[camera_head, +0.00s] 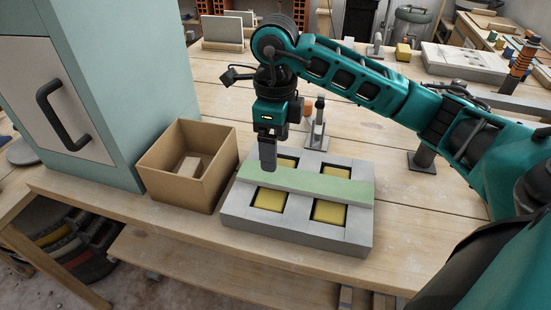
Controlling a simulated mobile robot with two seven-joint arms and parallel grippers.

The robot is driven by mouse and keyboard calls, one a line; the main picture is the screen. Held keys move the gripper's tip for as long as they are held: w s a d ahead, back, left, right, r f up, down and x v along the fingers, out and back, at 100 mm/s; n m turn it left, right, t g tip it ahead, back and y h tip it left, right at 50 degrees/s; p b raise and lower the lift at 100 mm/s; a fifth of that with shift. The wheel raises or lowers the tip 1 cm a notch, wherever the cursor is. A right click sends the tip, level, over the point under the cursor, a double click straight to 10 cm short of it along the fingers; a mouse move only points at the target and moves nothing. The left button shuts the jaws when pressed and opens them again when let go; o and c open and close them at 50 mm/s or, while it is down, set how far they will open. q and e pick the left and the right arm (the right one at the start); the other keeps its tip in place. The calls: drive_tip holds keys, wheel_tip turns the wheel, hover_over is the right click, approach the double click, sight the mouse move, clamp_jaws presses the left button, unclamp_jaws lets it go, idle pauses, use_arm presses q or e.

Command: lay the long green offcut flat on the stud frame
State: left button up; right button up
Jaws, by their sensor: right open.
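The long green offcut (318,187) lies across the middle of the grey stud frame (299,233), and it looks flat. The frame has several openings with yellow showing in them. My right gripper (268,165) points down at the left part of the offcut. It is open, its fingers at or just above the offcut; I cannot tell whether they touch it. My left gripper is not in view.
An open cardboard box (183,193) with a pale block inside stands left of the frame. A teal cabinet (120,90) stands at the left. A small upright tool (318,130) stands behind the frame. The bench front right of the frame is clear.

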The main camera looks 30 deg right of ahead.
wheel_tip(320, 180, up, 5)
drive_tip(key=shift+r+p, duration=0.2)
drive_tip(key=shift+p, duration=0.1)
idle(0.4)
